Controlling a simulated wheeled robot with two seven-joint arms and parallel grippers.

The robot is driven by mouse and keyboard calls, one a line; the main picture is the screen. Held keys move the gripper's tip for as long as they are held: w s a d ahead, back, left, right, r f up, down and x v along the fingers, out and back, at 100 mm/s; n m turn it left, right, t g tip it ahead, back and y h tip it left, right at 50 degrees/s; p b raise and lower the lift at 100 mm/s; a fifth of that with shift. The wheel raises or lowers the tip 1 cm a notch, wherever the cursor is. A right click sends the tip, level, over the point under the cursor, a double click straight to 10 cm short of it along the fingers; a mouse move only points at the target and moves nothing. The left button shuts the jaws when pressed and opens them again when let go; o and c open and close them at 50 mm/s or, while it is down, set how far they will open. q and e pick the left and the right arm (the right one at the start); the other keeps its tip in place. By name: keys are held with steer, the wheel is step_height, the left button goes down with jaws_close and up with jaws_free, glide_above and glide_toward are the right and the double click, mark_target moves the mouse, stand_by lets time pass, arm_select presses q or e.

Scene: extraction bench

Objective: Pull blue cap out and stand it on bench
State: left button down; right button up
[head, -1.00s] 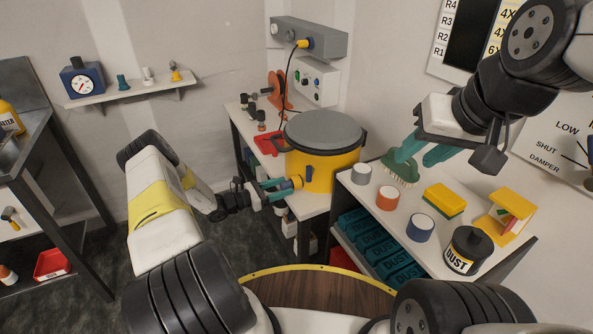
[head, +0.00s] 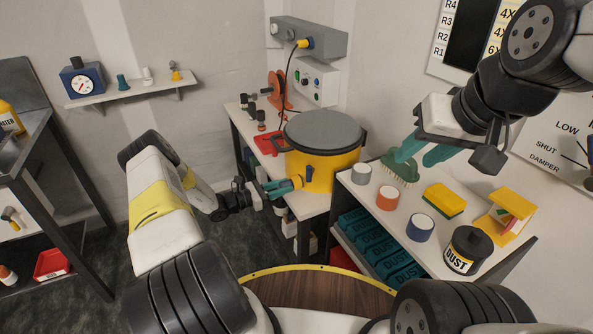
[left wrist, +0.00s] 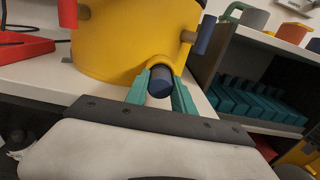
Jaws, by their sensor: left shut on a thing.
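The yellow drum (head: 325,170) with a grey lid stands on the white bench (head: 313,207). In the left wrist view the blue cap (left wrist: 160,86) is a short dark cylinder with a blue end face, at the drum's lower wall. My left gripper (head: 290,185) has its teal fingers on both sides of the cap, shut on it; the fingers also show in the left wrist view (left wrist: 160,92).
The right bench holds a green brush (head: 401,169), several round tubs, a yellow sponge (head: 445,200) and a black dust jar (head: 468,250). A red tray (head: 268,144) lies left of the drum. Bare white bench shows in front of the drum.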

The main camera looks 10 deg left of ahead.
arm_select(q)
steer(key=shift+v, duration=2.95)
steer(key=shift+s+a, duration=0.1)
steer(key=shift+a, duration=0.1)
